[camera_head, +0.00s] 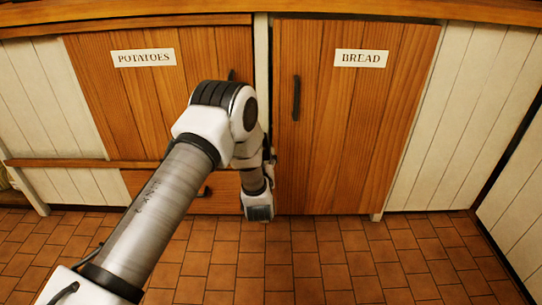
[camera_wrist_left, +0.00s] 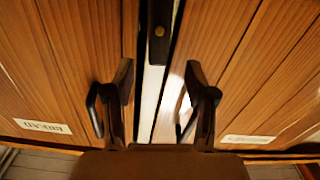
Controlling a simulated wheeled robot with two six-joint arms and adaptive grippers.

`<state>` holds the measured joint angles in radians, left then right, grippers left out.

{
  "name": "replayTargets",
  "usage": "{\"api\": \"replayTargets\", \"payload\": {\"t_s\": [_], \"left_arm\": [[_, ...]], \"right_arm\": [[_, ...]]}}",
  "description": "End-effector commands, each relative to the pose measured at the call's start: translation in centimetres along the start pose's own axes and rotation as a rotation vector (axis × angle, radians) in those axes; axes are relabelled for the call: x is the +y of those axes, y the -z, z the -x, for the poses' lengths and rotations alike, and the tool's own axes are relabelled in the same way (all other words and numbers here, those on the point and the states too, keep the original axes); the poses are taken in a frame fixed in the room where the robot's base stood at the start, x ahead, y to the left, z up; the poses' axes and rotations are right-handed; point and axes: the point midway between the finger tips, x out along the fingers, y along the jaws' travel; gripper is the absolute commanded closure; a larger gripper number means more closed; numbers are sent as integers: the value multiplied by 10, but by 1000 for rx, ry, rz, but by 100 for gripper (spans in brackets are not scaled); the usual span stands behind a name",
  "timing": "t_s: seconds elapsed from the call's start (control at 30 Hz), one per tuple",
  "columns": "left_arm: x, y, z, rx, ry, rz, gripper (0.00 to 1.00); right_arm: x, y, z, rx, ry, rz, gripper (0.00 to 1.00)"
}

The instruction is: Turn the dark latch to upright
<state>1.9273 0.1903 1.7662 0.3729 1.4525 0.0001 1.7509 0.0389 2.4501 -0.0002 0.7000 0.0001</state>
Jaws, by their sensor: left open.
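In the left wrist view, which is upside down, a dark latch (camera_wrist_left: 159,38) with a brass-coloured pivot sits on the pale post between two wooden doors. Its visible part runs along the post, and its far end is cut off by the frame edge. My left gripper (camera_wrist_left: 158,76) is open, its two dark fingers spread either side of the post, with nothing between them. The latch lies beyond the fingertips, and I see no contact. In the head view, my left arm covers the lower post, and I cannot make out the latch there. My right gripper is not in view.
The BREAD door (camera_head: 350,130) is right of the post, and the POTATOES door (camera_head: 115,95) is left. Both are shut, with dark handles; the bread handle (camera_head: 297,97) is near the post. A drawer (camera_head: 222,199) sits below. The tiled floor (camera_head: 340,260) is clear.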

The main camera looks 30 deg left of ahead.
Motion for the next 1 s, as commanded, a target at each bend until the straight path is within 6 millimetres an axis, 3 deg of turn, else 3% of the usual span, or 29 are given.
{"api": "replayTargets", "payload": {"t_s": [0.1, 0.3, 0.57, 0.73, 0.87, 1.0], "left_arm": [[-1, -5, -24, 3, 2, 2, 44], [0, -3, -53, 0, 1, -1, 44], [0, 0, -57, -2, 0, -2, 44], [1, 0, -57, -2, 0, -2, 100], [1, 0, -57, -2, 0, -2, 100], [3, 5, -57, -3, 0, -66, 100]], "right_arm": [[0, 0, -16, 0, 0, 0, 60], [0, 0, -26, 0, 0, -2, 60], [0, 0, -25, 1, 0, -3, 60], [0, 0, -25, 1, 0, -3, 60], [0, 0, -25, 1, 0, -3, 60], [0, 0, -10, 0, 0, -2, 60]]}}
